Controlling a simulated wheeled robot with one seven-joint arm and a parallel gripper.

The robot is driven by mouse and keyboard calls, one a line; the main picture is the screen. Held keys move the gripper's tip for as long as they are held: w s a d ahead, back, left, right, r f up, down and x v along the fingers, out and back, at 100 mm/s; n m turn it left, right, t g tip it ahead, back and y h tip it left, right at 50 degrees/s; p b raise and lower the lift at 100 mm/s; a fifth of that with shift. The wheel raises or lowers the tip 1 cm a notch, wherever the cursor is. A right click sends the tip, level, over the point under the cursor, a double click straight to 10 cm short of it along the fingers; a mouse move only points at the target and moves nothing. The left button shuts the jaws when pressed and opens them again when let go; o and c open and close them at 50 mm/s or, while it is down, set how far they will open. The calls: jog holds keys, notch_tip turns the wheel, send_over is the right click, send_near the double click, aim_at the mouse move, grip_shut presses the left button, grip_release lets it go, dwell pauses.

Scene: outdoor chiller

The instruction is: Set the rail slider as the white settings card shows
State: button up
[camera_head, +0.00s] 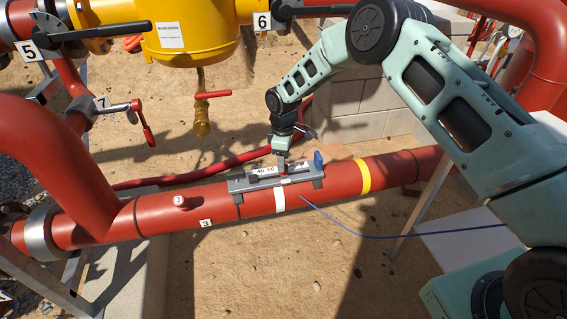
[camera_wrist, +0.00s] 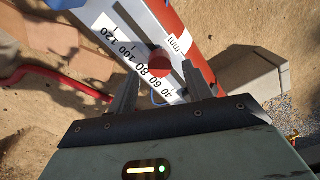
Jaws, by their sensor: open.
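The rail slider's grey rail (camera_head: 240,184) lies along a red pipe. A white millimetre scale (camera_wrist: 125,50) on it reads 40 to 120. In the wrist view the slider's red knob (camera_wrist: 158,62) sits near the 80 mark; the exact reading is unclear. My gripper (camera_head: 281,160) is over the rail. In the wrist view my gripper (camera_wrist: 160,70) is open, with one finger on each side of the knob and visible gaps to it. A white card (camera_head: 170,35) is on the yellow vessel; its text is too small to read, so I cannot tell whether it is the settings card.
A blue block (camera_head: 318,160) stands at the rail's right end. A thin blue cable (camera_head: 365,236) runs right from near the rail. The red pipe (camera_head: 345,178) has a yellow band (camera_head: 361,175). A valve with a red handle (camera_head: 213,94) hangs behind. Sandy ground lies in front.

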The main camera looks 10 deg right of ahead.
notch_tip(320, 180, up, 15)
dwell(0.3)
jog(key=s+a+r+m+p, duration=0.1)
jog(key=s+a+r+p, duration=0.25)
jog(key=s+r, duration=0.5)
jog(key=s+a+r+m+p, duration=0.15)
jog(key=s+a+r, duration=0.35)
jog(key=s, duration=0.7)
jog(key=s+d+r+m+p, duration=0.1)
jog(key=s+d+r+p, duration=0.1)
jog(key=s, duration=0.9)
jog(key=s+d+r+m+p, duration=0.1)
jog(key=s+d+r+p, duration=0.1)
jog(key=s, duration=0.9)
jog(key=shift+d+r+m+y+p, duration=0.35)
jog(key=shift+d+r, duration=0.4)
jog(key=shift+d, duration=0.2)
